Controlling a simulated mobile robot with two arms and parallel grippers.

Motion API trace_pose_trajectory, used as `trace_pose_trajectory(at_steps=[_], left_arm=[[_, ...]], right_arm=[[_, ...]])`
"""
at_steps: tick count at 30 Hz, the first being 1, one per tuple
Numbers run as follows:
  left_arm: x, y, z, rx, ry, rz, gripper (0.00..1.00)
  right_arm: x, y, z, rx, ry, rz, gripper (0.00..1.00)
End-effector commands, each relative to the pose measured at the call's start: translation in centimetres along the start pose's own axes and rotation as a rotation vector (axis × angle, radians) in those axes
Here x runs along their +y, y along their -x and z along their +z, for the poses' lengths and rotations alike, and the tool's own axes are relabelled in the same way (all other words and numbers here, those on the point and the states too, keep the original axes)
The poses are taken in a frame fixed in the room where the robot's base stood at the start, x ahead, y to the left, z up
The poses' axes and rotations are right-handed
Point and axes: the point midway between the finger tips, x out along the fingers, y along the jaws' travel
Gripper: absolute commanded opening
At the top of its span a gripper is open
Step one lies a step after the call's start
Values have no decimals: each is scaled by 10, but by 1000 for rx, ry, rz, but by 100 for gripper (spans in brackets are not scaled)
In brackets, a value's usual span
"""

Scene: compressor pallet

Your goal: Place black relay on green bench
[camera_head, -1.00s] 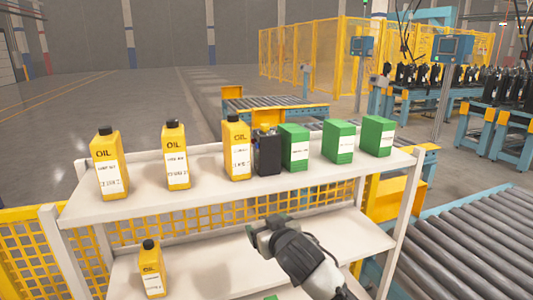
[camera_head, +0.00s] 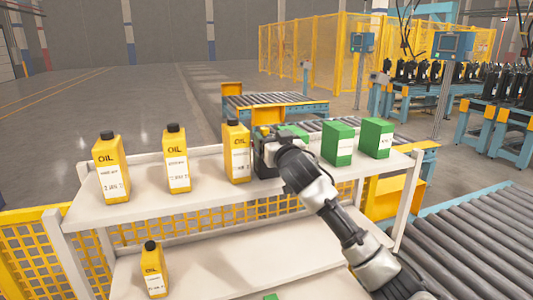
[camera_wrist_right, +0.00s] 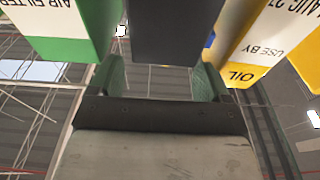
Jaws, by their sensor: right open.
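The black relay (camera_head: 264,168) stands upright on the upper shelf, between a yellow oil bottle (camera_head: 237,152) and a green box that my right arm mostly covers. My right gripper (camera_head: 268,138) is at the relay, hiding much of it. In the right wrist view the relay (camera_wrist_right: 175,30) is a dark block straight ahead of the open fingers (camera_wrist_right: 162,80), with a finger towards each side. I cannot tell whether they touch it. My left gripper is not in view. I cannot make out a green bench.
The white shelf rack (camera_head: 205,198) also holds two more oil bottles to the left and green boxes (camera_head: 338,143) to the right. One oil bottle (camera_head: 153,270) stands on the lower shelf. A roller conveyor (camera_head: 470,245) lies at the right.

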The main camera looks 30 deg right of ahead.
Motion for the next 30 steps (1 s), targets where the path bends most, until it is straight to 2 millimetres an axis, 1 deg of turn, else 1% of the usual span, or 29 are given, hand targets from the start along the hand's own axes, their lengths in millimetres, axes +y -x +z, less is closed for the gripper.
trace_pose_trajectory(at_steps=[1,6,10,14,20,21,29,30], left_arm=[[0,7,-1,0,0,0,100],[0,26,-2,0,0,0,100],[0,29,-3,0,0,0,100],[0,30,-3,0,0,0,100],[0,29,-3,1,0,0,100],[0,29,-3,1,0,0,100],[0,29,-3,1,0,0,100],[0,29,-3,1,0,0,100]], right_arm=[[0,-6,-5,0,0,1,79],[-3,-29,-8,-2,0,1,79],[-3,-42,-5,-2,0,2,79],[-3,-47,-4,0,1,0,79],[-3,-48,-2,0,1,-1,79],[-3,-48,-2,0,1,0,77],[-3,-47,-2,0,1,0,37],[-3,-47,-2,0,1,0,31]])
